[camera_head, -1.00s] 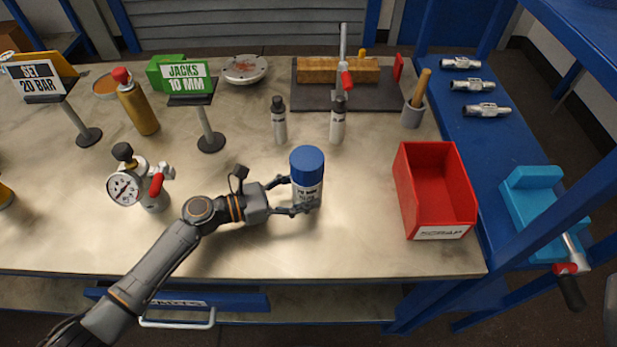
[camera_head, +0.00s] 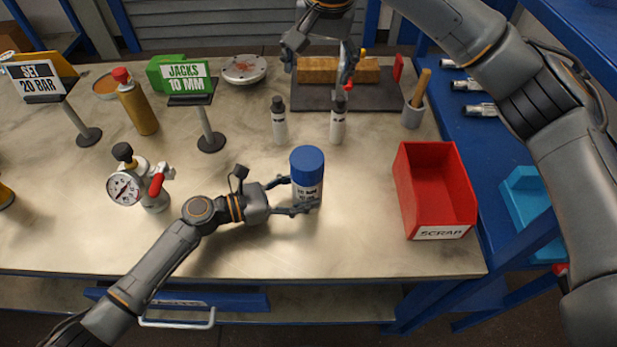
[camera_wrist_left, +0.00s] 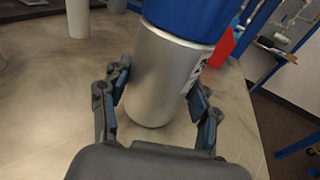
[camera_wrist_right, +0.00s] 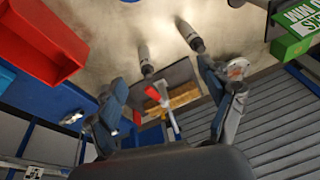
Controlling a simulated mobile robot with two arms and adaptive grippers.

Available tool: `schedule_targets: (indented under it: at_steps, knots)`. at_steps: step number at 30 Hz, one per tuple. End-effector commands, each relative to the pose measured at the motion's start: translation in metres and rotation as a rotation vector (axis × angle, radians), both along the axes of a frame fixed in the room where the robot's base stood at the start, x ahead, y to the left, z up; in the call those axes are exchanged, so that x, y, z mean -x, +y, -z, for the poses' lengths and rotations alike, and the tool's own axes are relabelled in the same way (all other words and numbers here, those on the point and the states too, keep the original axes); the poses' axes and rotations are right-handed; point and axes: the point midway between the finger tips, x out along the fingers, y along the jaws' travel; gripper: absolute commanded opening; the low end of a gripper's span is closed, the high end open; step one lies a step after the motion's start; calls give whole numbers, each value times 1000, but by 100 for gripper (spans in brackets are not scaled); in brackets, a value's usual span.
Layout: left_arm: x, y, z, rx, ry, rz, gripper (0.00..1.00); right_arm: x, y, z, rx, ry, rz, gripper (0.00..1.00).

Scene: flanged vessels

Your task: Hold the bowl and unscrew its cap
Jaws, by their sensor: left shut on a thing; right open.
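The bowl (camera_head: 307,190) is a silver cylinder with a printed label, upright on the bench, with a blue cap (camera_head: 307,160) on top. My left gripper (camera_head: 296,196) is shut on the bowl's silver body, below the cap. In the left wrist view the fingers stand on both sides of the silver body (camera_wrist_left: 160,75), and the blue cap (camera_wrist_left: 190,15) is partly cut off by the top edge. My right gripper (camera_head: 318,68) is open and empty, above the back of the bench, well behind the bowl. The right wrist view shows its fingers (camera_wrist_right: 168,100) spread wide.
A red scrap bin (camera_head: 435,190) stands right of the bowl. Two small bottles (camera_head: 279,120) (camera_head: 338,120) stand behind it. A pressure gauge (camera_head: 125,188) with a red lever is at left, and a green jacks sign (camera_head: 187,84) stands behind left. Bench around the bowl is clear.

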Motion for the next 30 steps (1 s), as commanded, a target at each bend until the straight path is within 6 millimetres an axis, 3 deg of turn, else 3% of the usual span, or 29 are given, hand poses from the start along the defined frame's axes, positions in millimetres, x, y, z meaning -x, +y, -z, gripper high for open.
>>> schedule_targets:
  at_steps: [3,10,17,30]
  knots:
    - [1,0,2,-2,2,2,36,32,10,36,49,105,-85,81]
    - [1,0,2,-2,2,2,36,69,18,70,99,223,-176,81]
    - [1,0,2,-2,2,2,36,75,18,87,108,243,-189,81]
    - [1,0,2,-3,2,2,36,75,18,137,106,242,-188,81]
